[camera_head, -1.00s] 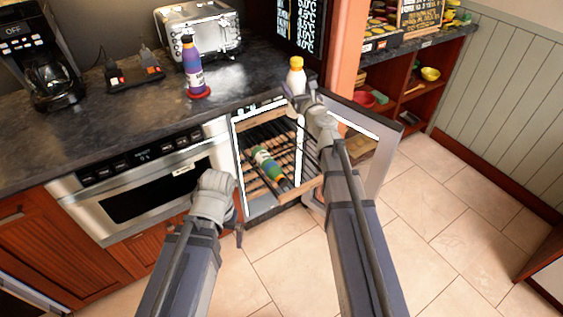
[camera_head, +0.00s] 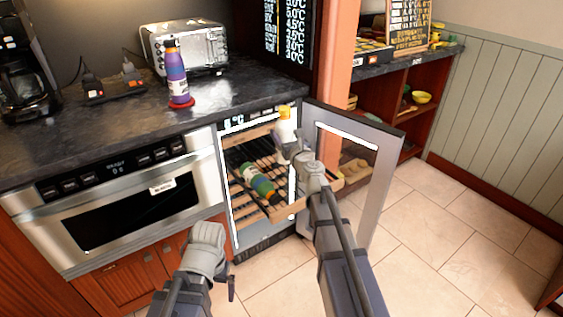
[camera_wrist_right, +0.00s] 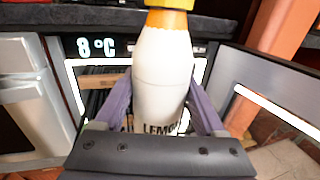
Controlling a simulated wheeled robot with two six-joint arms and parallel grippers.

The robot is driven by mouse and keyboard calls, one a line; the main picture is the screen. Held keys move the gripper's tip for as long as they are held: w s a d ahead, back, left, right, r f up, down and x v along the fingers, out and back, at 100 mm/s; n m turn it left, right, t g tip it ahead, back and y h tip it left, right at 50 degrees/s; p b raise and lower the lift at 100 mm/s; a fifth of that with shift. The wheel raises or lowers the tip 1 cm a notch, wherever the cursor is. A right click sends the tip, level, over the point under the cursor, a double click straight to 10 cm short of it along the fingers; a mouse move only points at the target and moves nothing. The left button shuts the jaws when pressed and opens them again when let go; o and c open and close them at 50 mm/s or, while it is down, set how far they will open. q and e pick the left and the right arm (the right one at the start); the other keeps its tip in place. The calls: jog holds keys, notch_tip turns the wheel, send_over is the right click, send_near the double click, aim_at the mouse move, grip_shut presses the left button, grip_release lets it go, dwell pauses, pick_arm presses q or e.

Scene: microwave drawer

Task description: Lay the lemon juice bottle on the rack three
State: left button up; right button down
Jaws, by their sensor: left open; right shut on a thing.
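The lemon juice bottle is white with a yellow top and orange neck; it shows in the head view (camera_head: 286,127) and in the right wrist view (camera_wrist_right: 162,75), where part of a "LEMON" label is readable. My right gripper (camera_head: 290,150) is shut on it and holds it upright in front of the open cooler. A wooden slatted rack (camera_head: 270,212) is pulled out of the cooler, and a green bottle (camera_head: 257,182) lies on it. Which rack number this is I cannot tell. My left gripper (camera_head: 207,240) is open and empty, left of the cooler and in front of the cabinet.
The cooler's glass door (camera_head: 370,170) stands open on the right, close to my right arm. A steel microwave drawer (camera_head: 125,205) is at left. A purple bottle (camera_head: 177,75) and toaster (camera_head: 185,47) stand on the dark counter (camera_head: 120,125). Floor at right is clear.

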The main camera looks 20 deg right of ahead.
notch_tip(320, 180, down, 4)
jog(key=b, duration=0.3)
jog(key=shift+f, duration=0.1)
jog(key=shift+f, duration=0.1)
notch_tip(320, 180, down, 4)
jog(key=b, duration=0.4)
jog(key=shift+r, duration=0.2)
jog(key=shift+f, duration=0.1)
grip_release()
